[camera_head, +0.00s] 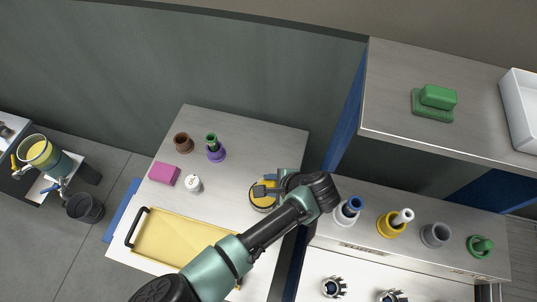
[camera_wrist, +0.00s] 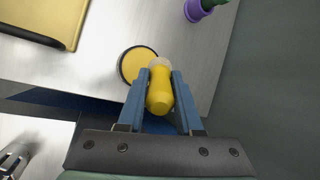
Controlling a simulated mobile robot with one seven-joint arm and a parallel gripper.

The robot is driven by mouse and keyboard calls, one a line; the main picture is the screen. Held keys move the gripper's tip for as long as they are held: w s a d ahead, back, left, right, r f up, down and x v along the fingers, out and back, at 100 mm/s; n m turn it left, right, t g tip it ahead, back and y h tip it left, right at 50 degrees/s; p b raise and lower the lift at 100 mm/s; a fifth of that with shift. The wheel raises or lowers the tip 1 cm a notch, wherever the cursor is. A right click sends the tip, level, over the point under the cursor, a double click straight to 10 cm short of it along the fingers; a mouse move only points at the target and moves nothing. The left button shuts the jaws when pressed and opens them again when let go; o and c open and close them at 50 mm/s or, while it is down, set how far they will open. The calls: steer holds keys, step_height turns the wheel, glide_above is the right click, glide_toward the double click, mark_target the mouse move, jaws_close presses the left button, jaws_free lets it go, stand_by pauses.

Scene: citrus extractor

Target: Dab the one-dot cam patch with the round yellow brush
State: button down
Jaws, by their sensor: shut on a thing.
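My gripper (camera_wrist: 158,72) is shut on the round yellow brush (camera_wrist: 160,97), with its blue fingers on either side of the yellow body. The brush's pale end points at the right edge of a round, dark-rimmed yellow disc or dish (camera_wrist: 133,66); I cannot tell whether they touch. In the head view, my gripper (camera_head: 266,190) is over this yellow disc (camera_head: 262,200) at the right side of the table, and my arm hides part of it. The brush is not clear there. I cannot make out the one-dot cam patch in either view.
The table (camera_head: 240,130) also holds a yellow tray (camera_head: 180,240), magenta block (camera_head: 165,174), white pot (camera_head: 193,184), brown cup (camera_head: 183,142) and purple holder (camera_head: 216,155). Several coloured holders, including a yellow one (camera_head: 388,227), line the right counter. A juice machine (camera_head: 42,152) stands far left.

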steer(key=shift+w, duration=0.25)
steer(key=shift+s+f+b, duration=0.25)
steer(key=shift+f+b, duration=0.6)
steer(key=shift+b, duration=0.25)
step_height(320, 180, down, 4)
steer(key=b, duration=0.4)
steer(key=shift+w, duration=0.1)
steer(key=shift+f+b, duration=0.45)
steer(key=shift+f, duration=0.4)
stand_by(1.4)
steer(key=shift+r, duration=0.15)
step_height(320, 180, up, 7)
steer(key=p, duration=0.7)
steer(key=shift+p, duration=0.35)
stand_by(0.5)
